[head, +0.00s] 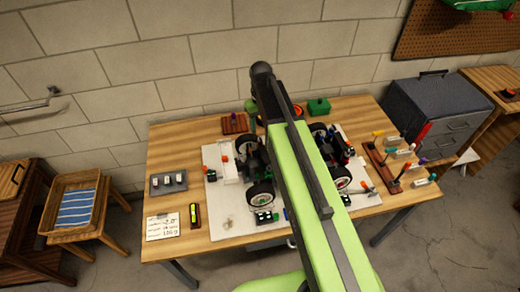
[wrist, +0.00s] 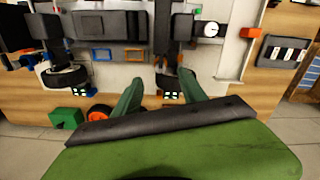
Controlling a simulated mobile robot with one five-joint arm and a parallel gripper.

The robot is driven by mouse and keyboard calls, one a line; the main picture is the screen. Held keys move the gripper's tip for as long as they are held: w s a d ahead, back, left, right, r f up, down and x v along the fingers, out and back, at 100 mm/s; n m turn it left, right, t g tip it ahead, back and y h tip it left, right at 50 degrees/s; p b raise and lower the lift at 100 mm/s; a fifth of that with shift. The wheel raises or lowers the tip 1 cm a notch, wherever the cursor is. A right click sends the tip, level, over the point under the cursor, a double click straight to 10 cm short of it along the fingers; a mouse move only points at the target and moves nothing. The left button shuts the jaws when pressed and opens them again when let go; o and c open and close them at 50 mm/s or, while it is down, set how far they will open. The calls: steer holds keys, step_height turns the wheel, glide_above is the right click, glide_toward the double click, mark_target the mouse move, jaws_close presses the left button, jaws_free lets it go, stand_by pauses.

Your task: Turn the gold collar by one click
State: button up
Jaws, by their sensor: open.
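The dark racecar stands on a white board on the workbench. In the head view its left wheels (head: 261,194) and right side (head: 338,178) show, and my arm hides its middle. In the wrist view the car's dark body (wrist: 108,25) lies beyond my gripper. My gripper (wrist: 160,84) is open, its two green fingers apart and pointing at the car's near end. A small brownish part (wrist: 169,84) shows between the fingertips, close to the right one. I cannot tell whether it is the gold collar. I cannot make out the collar clearly in either view.
A rack of coloured-handled tools (head: 392,162) stands at the bench's right. A grey tray (head: 167,183), a note card (head: 162,226) and a yellow level (head: 195,214) lie at the left. A green box (wrist: 67,118) and an orange ring (wrist: 100,112) lie near my gripper.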

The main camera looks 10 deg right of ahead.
mark_target(261, 138)
step_height(261, 138, down, 10)
steer(key=b, duration=0.8)
jaws_close()
